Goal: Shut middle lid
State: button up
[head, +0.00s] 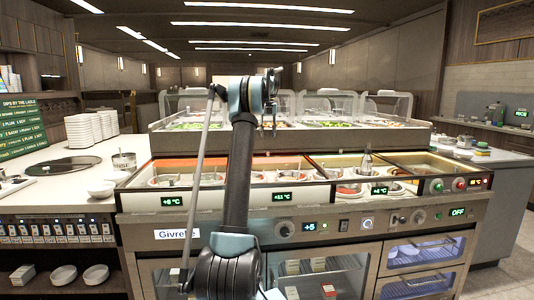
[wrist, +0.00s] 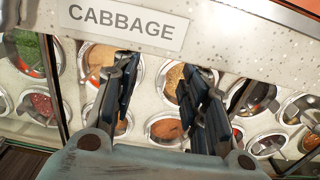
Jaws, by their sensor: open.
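The refrigerated counter (head: 300,205) holds sunken sauce wells in sections along its top. The middle section (head: 283,178), above the +11 °C display, shows open wells, partly hidden behind my arm. I cannot tell for sure which part is the middle lid. My gripper (head: 270,128) is raised above the counter in the head view. In the wrist view my gripper (wrist: 160,70) is open and empty, its dark fingers apart above the round wells. A brown sauce well (wrist: 166,130) shows between the fingers. A pale speckled panel (wrist: 235,40) labelled CABBAGE lies just past the fingertips.
Clear guards (head: 335,104) stand over the food trays at the back of the counter. A metal utensil (head: 366,160) stands up in the right section. White bowls (head: 100,190) and stacked plates (head: 90,130) are on the left worktop.

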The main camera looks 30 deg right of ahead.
notch_tip(320, 180, down, 10)
dwell(0.5)
grip_shut()
